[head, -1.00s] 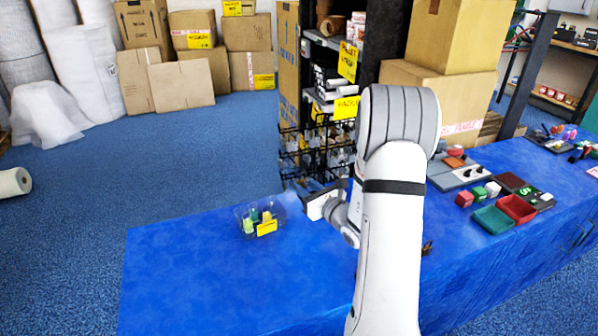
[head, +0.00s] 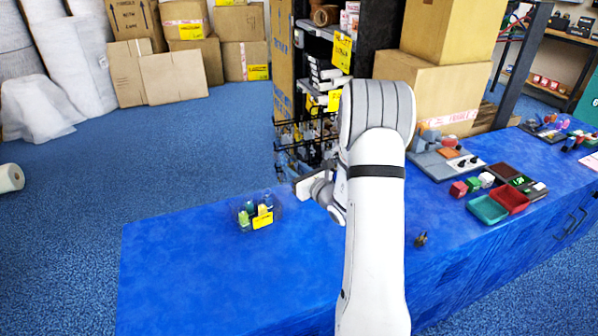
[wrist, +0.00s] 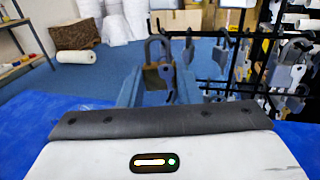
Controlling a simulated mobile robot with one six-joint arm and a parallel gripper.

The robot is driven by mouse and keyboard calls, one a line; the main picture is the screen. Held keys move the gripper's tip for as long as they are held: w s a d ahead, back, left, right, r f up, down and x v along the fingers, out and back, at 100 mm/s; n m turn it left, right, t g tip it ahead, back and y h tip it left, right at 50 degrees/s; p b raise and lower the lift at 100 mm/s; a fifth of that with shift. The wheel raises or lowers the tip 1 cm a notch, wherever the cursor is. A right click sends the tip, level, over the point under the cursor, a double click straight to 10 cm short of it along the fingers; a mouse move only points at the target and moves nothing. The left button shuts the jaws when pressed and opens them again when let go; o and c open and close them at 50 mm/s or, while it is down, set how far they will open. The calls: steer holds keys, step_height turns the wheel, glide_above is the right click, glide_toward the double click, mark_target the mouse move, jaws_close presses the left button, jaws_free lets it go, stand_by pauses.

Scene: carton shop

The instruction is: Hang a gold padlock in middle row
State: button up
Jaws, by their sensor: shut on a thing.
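My gripper (wrist: 158,88) is shut on a padlock (wrist: 152,76) with a dull gold-brown body and a grey shackle pointing up. Another grey shape overlaps the padlock's right side, and I cannot tell what it is. In the head view my gripper (head: 293,180) is at the table's far edge, close to the black wire rack (head: 283,150); the held padlock is not clear there. In the wrist view the rack (wrist: 262,52) stands ahead and to the right, with several grey padlocks (wrist: 290,76) on its hooks. The rows are hard to tell apart.
A clear bin (head: 243,222) with small bottles and a yellow label stands on the blue table (head: 180,270), left of my gripper. A small dark item (head: 421,239) lies right of my arm. Trays (head: 488,209) and blocks stand farther right. The table's left part is clear.

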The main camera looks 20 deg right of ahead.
steer(key=shift+w+f+p, duration=0.1)
steer(key=shift+w+p, duration=0.3)
steer(key=shift+w, duration=1.2)
steer(key=shift+w+f+b, duration=0.2)
steer(key=shift+f+b, duration=0.1)
steer(key=shift+b, duration=0.05)
steer(key=shift+w+f+b, duration=0.1)
steer(key=shift+w+b, duration=0.3)
steer(key=shift+b, duration=0.1)
steer(key=o, duration=1)
steer(key=shift+s, duration=0.1)
